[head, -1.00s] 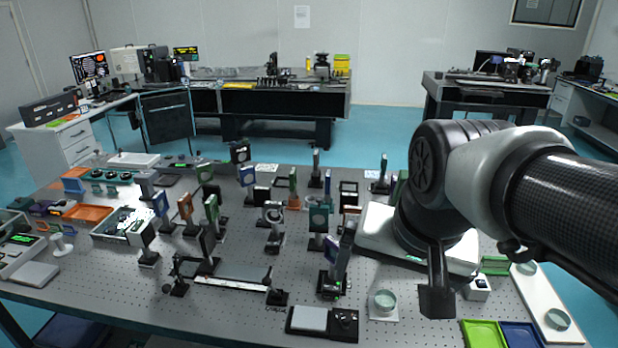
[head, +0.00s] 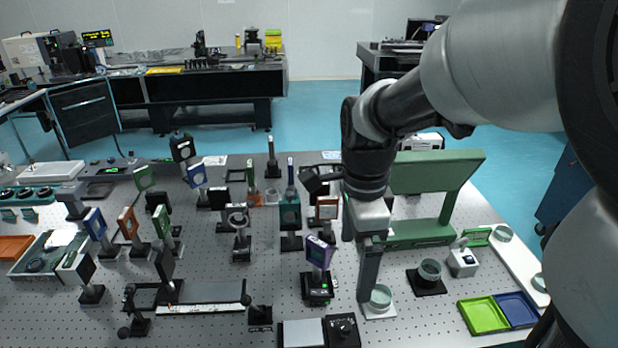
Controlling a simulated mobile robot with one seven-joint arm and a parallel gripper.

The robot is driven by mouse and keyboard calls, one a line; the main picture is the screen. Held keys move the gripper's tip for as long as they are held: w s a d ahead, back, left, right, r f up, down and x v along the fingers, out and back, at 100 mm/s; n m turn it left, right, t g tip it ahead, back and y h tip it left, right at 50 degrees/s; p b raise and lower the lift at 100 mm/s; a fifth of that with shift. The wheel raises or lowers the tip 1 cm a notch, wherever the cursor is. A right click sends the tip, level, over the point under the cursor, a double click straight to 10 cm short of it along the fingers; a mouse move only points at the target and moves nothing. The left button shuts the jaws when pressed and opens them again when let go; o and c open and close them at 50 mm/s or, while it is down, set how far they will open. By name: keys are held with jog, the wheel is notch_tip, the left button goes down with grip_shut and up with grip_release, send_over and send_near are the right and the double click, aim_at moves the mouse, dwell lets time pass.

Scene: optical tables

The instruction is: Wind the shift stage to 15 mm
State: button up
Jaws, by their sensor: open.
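My gripper (head: 370,290) points down over the front right of the perforated optical table (head: 225,270). Its fingers overlap in this view, so the gap between them does not show. I see nothing held. The tips appear close to a pale round dish on a white base (head: 380,299); contact cannot be told. I cannot tell for sure which device is the shift stage. A long low rail with a pale scale strip (head: 200,309) lies at the front left of my gripper. A purple mount (head: 319,252) stands on a black base (head: 317,288) just left of it. No millimetre reading is legible.
A black box with a knob (head: 342,330) is at the front edge. Several upright optic mounts crowd the middle and left. A green stand (head: 440,172) rises behind right. A green tray (head: 484,315) and a blue tray (head: 518,309) lie at the right.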

notch_tip(320, 180, down, 7)
jog(key=b, duration=0.4)
jog(key=shift+b, duration=0.35)
jog(key=shift+r, duration=0.15)
